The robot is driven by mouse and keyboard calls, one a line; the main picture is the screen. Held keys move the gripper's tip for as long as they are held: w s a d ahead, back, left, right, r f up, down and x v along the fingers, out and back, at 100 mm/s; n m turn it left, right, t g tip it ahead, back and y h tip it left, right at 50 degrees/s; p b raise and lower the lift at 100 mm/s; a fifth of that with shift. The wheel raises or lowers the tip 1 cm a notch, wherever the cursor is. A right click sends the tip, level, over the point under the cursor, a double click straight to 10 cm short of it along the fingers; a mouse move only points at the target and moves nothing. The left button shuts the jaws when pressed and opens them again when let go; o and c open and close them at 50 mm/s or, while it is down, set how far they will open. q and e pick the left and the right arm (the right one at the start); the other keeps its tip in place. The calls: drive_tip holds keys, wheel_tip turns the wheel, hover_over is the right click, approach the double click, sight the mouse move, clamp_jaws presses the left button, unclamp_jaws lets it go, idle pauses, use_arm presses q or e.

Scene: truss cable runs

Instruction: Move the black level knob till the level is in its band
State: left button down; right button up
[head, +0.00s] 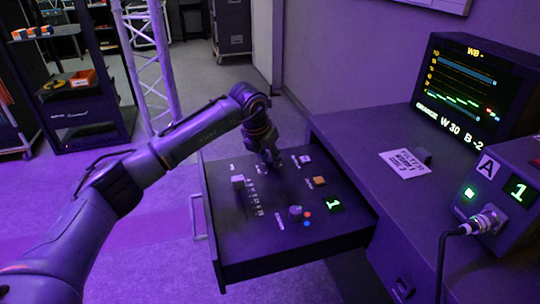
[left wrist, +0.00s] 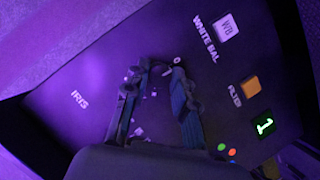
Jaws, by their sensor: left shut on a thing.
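My left gripper (head: 268,160) reaches down onto the far part of the black control panel in the open drawer (head: 262,245). It is shut on a small dark control, apparently the black level knob, which its fingers mostly hide. In the left wrist view the fingers (left wrist: 157,70) point at the panel between the IRIS label (left wrist: 79,98) and the white WB button (left wrist: 227,27). The monitor (head: 470,85) shows a trace with several horizontal lines, and the text ORANGE W 30 B -2. My right gripper is not in view.
The panel also carries a pale-capped lever (head: 238,181), a grey knob (head: 295,212) beside coloured dots, an orange button (head: 319,181) and a green "1" display (head: 334,204).

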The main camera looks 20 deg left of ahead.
use_arm(q)
drive_tip(key=m+h+p, duration=0.1)
drive_tip(key=m, duration=0.2)
drive_tip(key=m+g+h, duration=0.1)
drive_tip(key=m, duration=0.2)
drive_tip(key=shift+w+a+r+p, duration=0.1)
drive_tip(key=shift+a+p, duration=0.1)
drive_tip(key=shift+p, duration=0.2)
drive_tip(key=m, duration=0.2)
drive_tip(key=shift+m+g+h, duration=0.4)
drive_tip(key=shift+w+m+g, duration=0.1)
drive_tip(key=shift+m+g, duration=0.2)
drive_tip(key=shift+m, duration=0.6)
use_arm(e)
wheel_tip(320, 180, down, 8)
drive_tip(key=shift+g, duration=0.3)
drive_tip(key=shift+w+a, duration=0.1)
use_arm(q)
drive_tip(key=c, duration=1.1)
unclamp_jaws()
drive_tip(key=v, duration=1.2)
drive_tip(key=shift+w+a, duration=0.1)
drive_tip(key=shift+a, duration=0.1)
